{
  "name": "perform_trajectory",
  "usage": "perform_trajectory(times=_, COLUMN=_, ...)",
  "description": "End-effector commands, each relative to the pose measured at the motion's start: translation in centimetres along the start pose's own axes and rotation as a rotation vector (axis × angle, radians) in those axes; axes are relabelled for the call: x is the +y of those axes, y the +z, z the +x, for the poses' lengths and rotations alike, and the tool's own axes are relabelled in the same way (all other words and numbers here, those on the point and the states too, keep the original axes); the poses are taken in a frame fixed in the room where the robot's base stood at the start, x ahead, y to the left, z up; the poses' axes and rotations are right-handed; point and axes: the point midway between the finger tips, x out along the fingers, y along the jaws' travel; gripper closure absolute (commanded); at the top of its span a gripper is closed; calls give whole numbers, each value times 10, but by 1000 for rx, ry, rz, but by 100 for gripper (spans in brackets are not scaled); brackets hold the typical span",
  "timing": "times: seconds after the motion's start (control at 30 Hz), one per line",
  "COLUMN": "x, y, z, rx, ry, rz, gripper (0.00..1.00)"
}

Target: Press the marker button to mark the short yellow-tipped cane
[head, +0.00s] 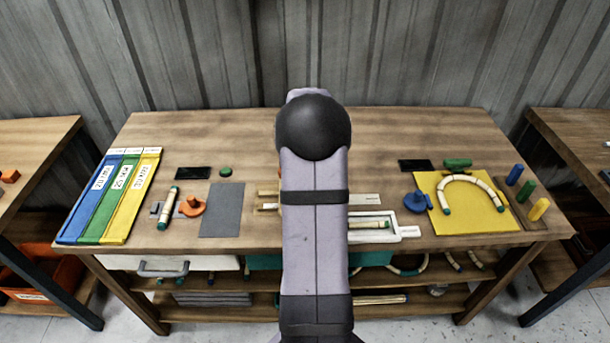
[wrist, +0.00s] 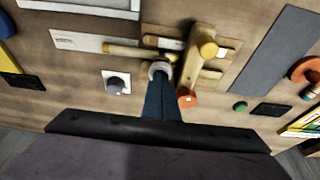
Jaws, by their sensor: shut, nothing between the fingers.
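My gripper (wrist: 160,80) is shut and empty in the wrist view, its dark fingers together. Its tips are at or just above a small pale round piece (wrist: 159,68) beside a wooden fixture; I cannot tell whether they touch. A tan cane-like rod (wrist: 135,51) lies by the fixture (wrist: 203,55), which has an upright post and an orange end. A grey knob (wrist: 116,82) on a white plate stands left of the fingers. In the head view my arm hides the gripper and most of the fixture.
A green-tipped cane (head: 168,206) lies by an orange clamp (head: 192,206) and a grey mat (head: 222,211) at left. A white tray (head: 408,231), blue clamp (head: 416,201) and yellow board (head: 473,224) with a bent cane (head: 472,180) are at right. Coloured strips (head: 112,200) lie far left.

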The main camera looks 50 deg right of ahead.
Motion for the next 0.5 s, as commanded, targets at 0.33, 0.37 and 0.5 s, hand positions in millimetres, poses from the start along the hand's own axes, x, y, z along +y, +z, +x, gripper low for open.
perform_trajectory(times=0.33, x=0, y=8, z=2, rx=-24, ry=0, rz=0, gripper=100)
perform_trajectory(times=0.37, x=0, y=8, z=0, rx=-24, ry=0, rz=0, gripper=100)
perform_trajectory(times=0.5, x=0, y=3, z=-15, rx=-19, ry=0, rz=0, gripper=100)
